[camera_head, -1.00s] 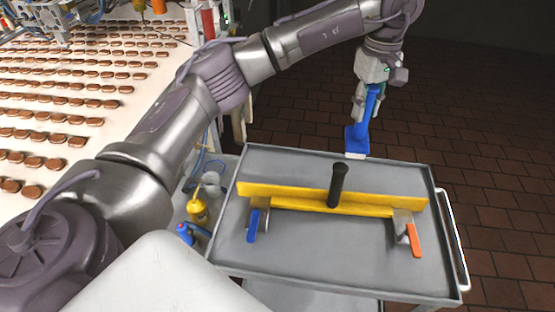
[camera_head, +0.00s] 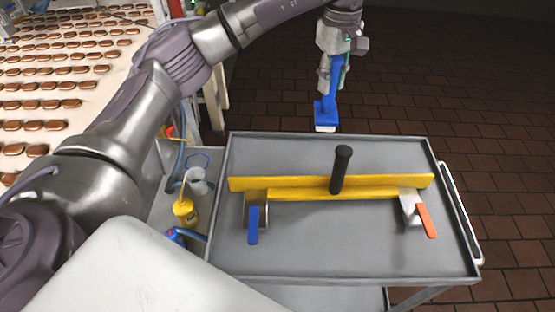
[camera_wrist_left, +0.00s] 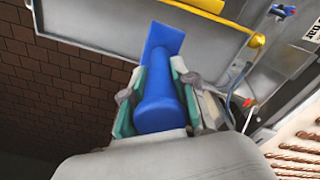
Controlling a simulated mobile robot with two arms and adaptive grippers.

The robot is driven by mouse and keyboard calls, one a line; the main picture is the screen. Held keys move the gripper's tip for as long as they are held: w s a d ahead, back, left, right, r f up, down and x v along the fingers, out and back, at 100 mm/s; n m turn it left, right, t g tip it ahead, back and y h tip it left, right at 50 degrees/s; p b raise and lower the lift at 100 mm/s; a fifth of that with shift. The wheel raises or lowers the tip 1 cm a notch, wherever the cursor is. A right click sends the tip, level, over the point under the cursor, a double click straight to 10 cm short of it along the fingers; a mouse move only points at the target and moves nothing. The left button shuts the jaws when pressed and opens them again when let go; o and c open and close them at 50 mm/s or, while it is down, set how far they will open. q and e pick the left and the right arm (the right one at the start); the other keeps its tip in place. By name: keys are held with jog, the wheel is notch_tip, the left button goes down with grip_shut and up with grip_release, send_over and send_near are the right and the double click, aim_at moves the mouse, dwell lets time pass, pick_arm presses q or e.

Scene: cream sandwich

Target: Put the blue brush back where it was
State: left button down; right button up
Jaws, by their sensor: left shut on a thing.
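The blue brush (camera_head: 329,98) hangs from my left gripper (camera_head: 333,68), head down with pale bristles at the bottom. It is in the air just beyond the far edge of the grey cart tray (camera_head: 320,255). In the left wrist view, the gripper (camera_wrist_left: 158,100) is shut on the blue handle (camera_wrist_left: 158,112), with a finger on each side. The flat blue brush head (camera_wrist_left: 165,38) shows past the fingers. My right gripper is not in view.
On the tray lies a yellow squeegee-like tool (camera_head: 300,187) with a black upright handle (camera_head: 341,168). A blue-handled scraper (camera_head: 253,222) and an orange-handled scraper (camera_head: 426,220) lie beside it. A yellow bottle (camera_head: 185,211) stands left of the tray. A conveyor with brown sandwiches (camera_head: 75,60) is at upper left.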

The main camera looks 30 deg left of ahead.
aim_at(323, 102)
pick_arm(q)
jog(key=f+b, duration=0.2)
jog(key=f, duration=0.1)
jog(key=f+b, duration=0.2)
jog(key=shift+w+a, duration=0.1)
jog(key=shift+a, duration=0.3)
jog(key=shift+d+f+b, duration=0.1)
jog(key=shift+f+b, duration=0.35)
jog(key=shift+f, duration=0.05)
jog(key=shift+a+f, duration=0.2)
jog(key=shift+a, duration=0.1)
jog(key=s+a+f+p, duration=0.1)
jog(key=a+f+p, duration=0.2)
jog(key=a+f, duration=0.7)
jog(key=shift+s+a+f+p, duration=0.25)
jog(key=shift+a+p, duration=0.1)
jog(key=shift+a, duration=0.15)
jog(key=shift+f, duration=0.2)
jog(key=c, duration=0.9)
grip_release()
